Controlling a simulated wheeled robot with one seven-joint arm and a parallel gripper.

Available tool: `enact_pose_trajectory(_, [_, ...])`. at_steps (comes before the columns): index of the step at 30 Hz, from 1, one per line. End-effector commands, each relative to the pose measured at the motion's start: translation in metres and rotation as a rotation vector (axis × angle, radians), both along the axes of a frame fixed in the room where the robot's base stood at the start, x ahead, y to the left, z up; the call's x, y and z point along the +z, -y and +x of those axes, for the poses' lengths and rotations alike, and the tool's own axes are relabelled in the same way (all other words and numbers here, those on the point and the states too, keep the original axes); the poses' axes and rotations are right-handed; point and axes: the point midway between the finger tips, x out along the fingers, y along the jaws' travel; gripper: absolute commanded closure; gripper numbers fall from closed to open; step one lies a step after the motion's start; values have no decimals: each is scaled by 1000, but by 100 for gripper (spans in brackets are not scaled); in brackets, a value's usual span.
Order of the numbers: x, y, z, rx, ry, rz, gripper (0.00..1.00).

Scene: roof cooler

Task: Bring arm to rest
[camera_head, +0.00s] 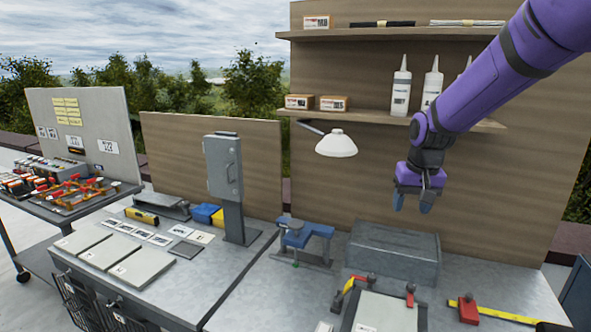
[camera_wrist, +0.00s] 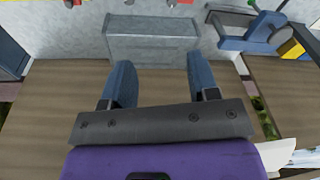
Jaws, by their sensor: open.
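My gripper (camera_head: 413,199) hangs from my purple arm on the right side of the head view, fingers pointing down. It is in the air over the grey box (camera_head: 392,250) on the bench. In the wrist view, my gripper's two blue fingers (camera_wrist: 161,80) are spread apart with nothing between them. The grey box (camera_wrist: 152,45) shows beyond the fingertips there, apart from them.
Shelves (camera_head: 330,115) with white bottles and small boxes stand behind my arm. A white lamp (camera_head: 336,144) juts out left of my gripper. A blue vise (camera_head: 303,236), clamps and a yellow level (camera_head: 497,314) lie on the bench (camera_head: 270,295). A grey cabinet (camera_head: 223,168) stands further left.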

Motion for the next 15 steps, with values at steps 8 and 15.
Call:
enact_pose_trajectory(8, [60, 13, -69, 23, 77, 2, 45])
enact_pose_trajectory(15, [94, 22, -132, 42, 140, -7, 45])
